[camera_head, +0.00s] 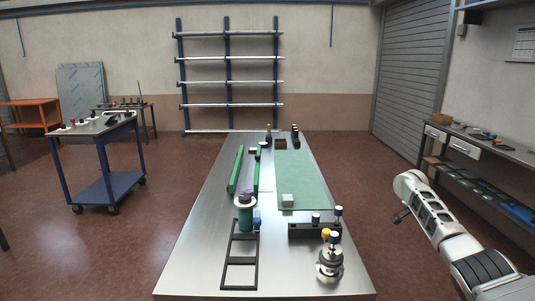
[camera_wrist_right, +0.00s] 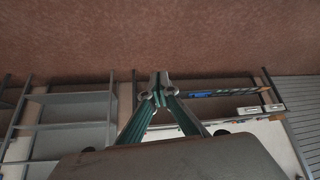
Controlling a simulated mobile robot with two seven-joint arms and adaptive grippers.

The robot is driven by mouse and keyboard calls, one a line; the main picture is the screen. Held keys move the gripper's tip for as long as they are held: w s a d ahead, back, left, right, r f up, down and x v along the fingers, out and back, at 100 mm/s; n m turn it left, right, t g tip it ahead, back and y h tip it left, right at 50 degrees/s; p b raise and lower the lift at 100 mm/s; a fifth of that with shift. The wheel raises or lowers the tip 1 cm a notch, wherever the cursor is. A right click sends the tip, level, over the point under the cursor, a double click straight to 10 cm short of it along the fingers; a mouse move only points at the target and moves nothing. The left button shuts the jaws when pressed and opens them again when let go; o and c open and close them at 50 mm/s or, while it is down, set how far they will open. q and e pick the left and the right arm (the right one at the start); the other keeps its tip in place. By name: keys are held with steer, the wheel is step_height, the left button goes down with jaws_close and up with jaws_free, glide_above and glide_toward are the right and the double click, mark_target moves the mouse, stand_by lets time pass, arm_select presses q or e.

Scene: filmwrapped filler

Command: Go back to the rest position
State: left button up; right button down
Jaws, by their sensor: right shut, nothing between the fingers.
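My right arm comes in from the right side of the head view, held in the air to the right of the steel table (camera_head: 190,255). Its gripper (camera_head: 402,216) shows only as a small dark tip beyond the pale wrist, clear of the table edge. In the right wrist view the gripper (camera_wrist_right: 158,82) has its greenish fingers meeting at the tips, shut and empty, with reddish-brown floor beyond. My left gripper is in neither view.
The table carries a green mat (camera_head: 300,180), a black rack frame (camera_head: 238,277), a dark green cylinder (camera_head: 245,215) and a metal fixture (camera_head: 330,262). A blue cart (camera_head: 108,188) stands left. A workbench with drawers (camera_head: 465,148) stands right. Floor between table and bench is open.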

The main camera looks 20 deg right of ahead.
steer(key=a+f+n+t, duration=0.3)
steer(key=f+n, duration=0.3)
steer(key=f, duration=0.5)
steer(key=s+a+f+n+t+y, duration=0.1)
steer(key=s+a+f+n+t, duration=0.1)
steer(key=s+a+f+n, duration=0.35)
steer(key=s+a+f+n+t+y, duration=0.1)
steer(key=s+a+f+n+t, duration=0.15)
steer(key=a+f+n, duration=0.5)
steer(key=s+a+f+n+t+y, duration=0.1)
steer(key=s+a+n+y, duration=0.3)
steer(key=s+a, duration=0.7)
steer(key=s+a+f+n+t+y, duration=0.1)
steer(key=s+a+n+t+y, duration=0.2)
steer(key=s+a, duration=0.8)
steer(key=w+a+m, duration=0.2)
steer(key=a+m, duration=0.2)
steer(key=a, duration=1.1)
steer(key=shift+w+g, duration=0.35)
